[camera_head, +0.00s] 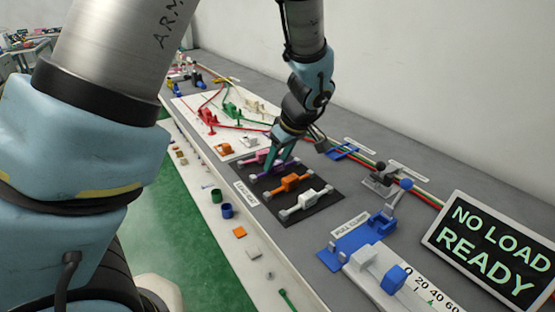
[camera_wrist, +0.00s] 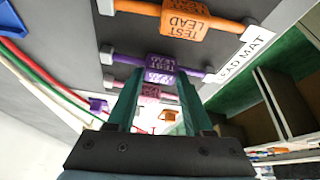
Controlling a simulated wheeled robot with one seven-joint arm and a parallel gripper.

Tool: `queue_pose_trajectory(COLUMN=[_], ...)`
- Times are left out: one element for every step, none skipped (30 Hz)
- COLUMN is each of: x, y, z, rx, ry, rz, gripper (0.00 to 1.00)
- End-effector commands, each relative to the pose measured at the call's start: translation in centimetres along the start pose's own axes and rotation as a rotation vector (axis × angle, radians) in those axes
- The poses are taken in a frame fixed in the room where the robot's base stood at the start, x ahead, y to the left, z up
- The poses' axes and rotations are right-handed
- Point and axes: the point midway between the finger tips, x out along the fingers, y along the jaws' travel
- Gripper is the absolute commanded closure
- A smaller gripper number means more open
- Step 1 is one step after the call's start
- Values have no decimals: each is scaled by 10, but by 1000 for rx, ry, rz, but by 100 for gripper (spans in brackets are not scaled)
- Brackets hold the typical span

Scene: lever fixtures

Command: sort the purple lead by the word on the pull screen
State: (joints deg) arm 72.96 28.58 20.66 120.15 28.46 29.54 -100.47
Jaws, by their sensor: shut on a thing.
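The purple lead (camera_wrist: 160,75) lies on the dark lead mat (camera_head: 322,217) between the pink lead (camera_wrist: 152,93) and the orange lead (camera_wrist: 180,20). My gripper (camera_head: 277,172) reaches down over it, and its two teal fingers are shut on the purple lead's tag. The finger tips also show in the wrist view (camera_wrist: 160,72). In the head view the fingers partly hide the purple lead. The pull screen (camera_head: 495,248) at the right reads "NO LOAD READY". The blue pull clamp (camera_head: 352,243) stands left of the screen and looks empty.
A white lead (camera_head: 305,203) lies nearest on the mat. A scale fixture (camera_head: 390,275) stands in front of the screen. A lever fixture (camera_head: 380,180) and blue bracket (camera_head: 343,151) stand behind the mat. Blue and green cups (camera_head: 227,210) sit along the lower ledge.

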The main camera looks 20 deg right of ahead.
Motion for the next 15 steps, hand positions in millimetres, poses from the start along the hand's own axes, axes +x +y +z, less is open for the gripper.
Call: queue_pose_trajectory(x=[0,0,0,0,0,0,0,0,0,0,0,0,0,0,0], y=[0,0,0,0,0,0,0,0,0,0,0,0,0,0,0], z=[0,0,0,0,0,0,0,0,0,0,0,0,0,0,0], rx=[0,0,0,0,0,0,0,0,0,0,0,0,0,0,0], ry=[0,0,0,0,0,0,0,0,0,0,0,0,0,0,0], rz=[0,1,0,0,1,0,0,0,0,0,0,0,0,0,0], gripper=[100,100,100,100,100,100,46,43,38,35,32,27,24,20,16])
